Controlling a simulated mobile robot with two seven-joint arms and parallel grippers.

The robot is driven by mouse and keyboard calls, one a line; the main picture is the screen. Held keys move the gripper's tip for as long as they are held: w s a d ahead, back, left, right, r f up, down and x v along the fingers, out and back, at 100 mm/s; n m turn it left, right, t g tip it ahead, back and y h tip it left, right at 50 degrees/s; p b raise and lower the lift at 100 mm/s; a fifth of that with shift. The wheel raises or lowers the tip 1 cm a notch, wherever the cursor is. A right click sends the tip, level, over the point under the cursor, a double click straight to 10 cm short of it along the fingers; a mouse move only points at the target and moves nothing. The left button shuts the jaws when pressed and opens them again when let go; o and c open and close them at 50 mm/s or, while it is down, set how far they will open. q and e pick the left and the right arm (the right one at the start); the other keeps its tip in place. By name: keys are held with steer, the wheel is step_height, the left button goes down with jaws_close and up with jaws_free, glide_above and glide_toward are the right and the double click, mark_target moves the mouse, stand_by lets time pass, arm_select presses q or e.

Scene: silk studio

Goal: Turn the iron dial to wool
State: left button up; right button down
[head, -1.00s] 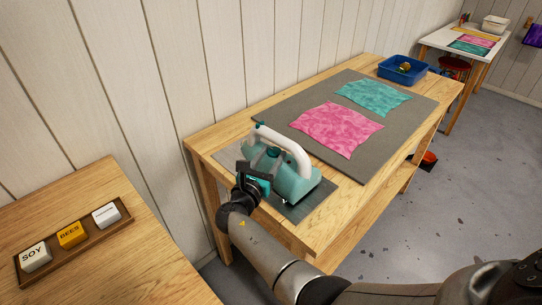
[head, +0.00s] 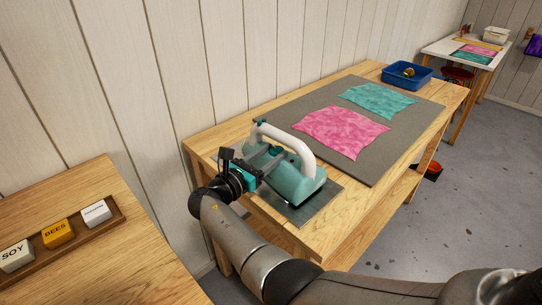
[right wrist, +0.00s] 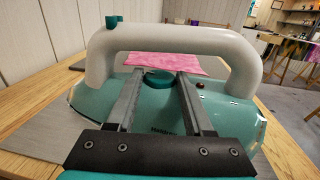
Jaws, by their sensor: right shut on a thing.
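The teal iron (head: 305,190) with a white arched handle (head: 299,143) sits on a dark grey pad (head: 325,205) on the near end of the wooden table. Its teal dial (right wrist: 158,80) is on top of the body, under the handle, in the right wrist view. My right gripper (right wrist: 160,82) reaches in under the handle, with its two fingers on either side of the dial and shut on it. In the head view the right gripper (head: 268,160) comes at the iron from the left. Dial markings are not readable. My left gripper is not in view.
A grey mat (head: 385,150) holds a pink cloth (head: 340,131) and a teal cloth (head: 378,100). A blue bin (head: 407,76) stands at the far end. Lettered blocks lie in a wooden tray (head: 118,213) on the left table. A plank wall runs behind.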

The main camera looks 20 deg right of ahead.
steer(key=shift+c, duration=1.4)
jaws_free()
